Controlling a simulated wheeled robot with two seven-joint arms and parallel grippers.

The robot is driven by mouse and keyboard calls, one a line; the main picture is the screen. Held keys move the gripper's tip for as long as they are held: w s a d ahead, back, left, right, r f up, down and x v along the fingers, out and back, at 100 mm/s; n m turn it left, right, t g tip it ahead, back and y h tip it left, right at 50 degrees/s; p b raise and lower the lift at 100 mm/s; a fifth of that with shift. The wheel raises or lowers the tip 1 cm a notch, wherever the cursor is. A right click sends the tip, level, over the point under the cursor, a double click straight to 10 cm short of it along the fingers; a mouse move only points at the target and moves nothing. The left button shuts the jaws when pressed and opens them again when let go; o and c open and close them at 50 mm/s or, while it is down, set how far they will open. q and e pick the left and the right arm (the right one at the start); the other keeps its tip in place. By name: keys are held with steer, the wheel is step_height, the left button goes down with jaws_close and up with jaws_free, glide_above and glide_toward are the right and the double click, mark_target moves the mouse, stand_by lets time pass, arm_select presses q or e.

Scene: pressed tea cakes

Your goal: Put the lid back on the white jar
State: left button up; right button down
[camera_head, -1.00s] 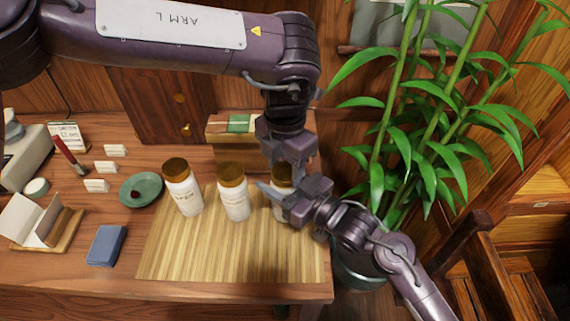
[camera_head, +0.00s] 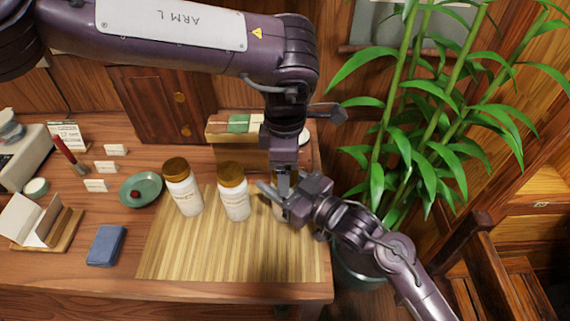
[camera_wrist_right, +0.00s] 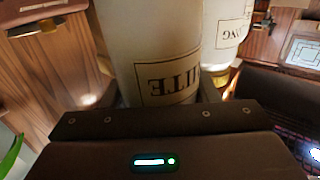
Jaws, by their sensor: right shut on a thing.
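The white jar (camera_wrist_right: 150,40), with an upside-down label reading "WHITE", fills the middle of the right wrist view. My right gripper (camera_head: 282,201) is shut around its body at the right end of the slatted mat. In the head view the jar is almost wholly hidden behind both grippers. My left gripper (camera_head: 283,181) points down from above, right over the jar. Whether its fingers are shut, and whether the lid is between them or on the jar, I cannot tell. The jar's top is out of sight in both views.
Two brown-lidded jars, a middle one (camera_head: 234,197) and a left one (camera_head: 184,190), stand on the bamboo mat (camera_head: 225,255). A box (camera_head: 235,155) is behind. A green dish (camera_head: 141,189) is to the left, a plant (camera_head: 400,110) to the right. The mat's front is clear.

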arm_select(q)
step_height(320, 180, up, 12)
stand_by(0.5)
arm_select(e)
steer(key=shift+c, duration=2.2)
jaws_free()
arm_select(q)
steer(key=shift+f+b, duration=0.7)
arm_select(e)
steer(key=v, duration=0.7)
steer(key=shift+s+d, duration=0.25)
steer(key=shift+d, duration=0.05)
